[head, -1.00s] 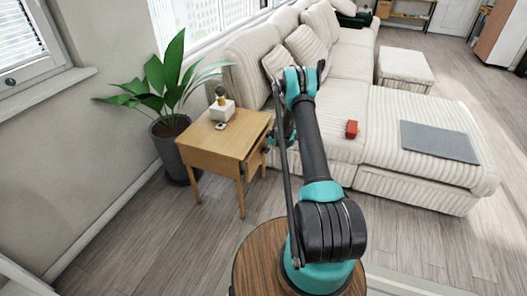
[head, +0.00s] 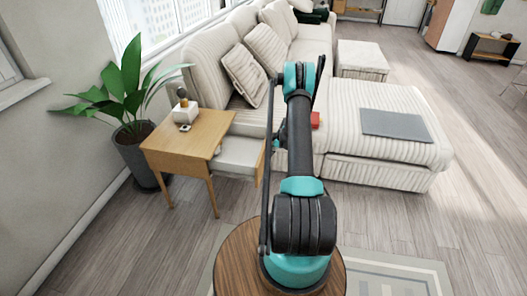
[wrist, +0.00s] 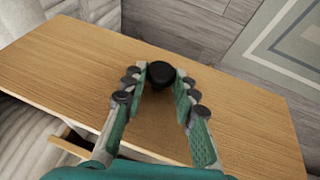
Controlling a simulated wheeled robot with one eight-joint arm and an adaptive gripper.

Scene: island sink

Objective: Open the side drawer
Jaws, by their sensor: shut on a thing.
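The small wooden side table (head: 185,140) stands left of the sofa in the head view. Its side drawer (head: 238,155) is pulled out to the right, showing a pale interior. In the wrist view the wooden drawer front (wrist: 230,105) fills much of the picture, with a round black knob (wrist: 160,72) near its upper middle. My gripper (wrist: 161,80) has its two teal, padded fingers on either side of the knob, shut on it. In the head view my arm hides most of the gripper at the drawer front.
A potted plant (head: 125,95) stands left of the table. A white box with a small ornament (head: 182,112) sits on the tabletop. The striped sofa (head: 375,155) lies behind and right, with a red object (head: 315,120) on it. Floor in front of the table is clear.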

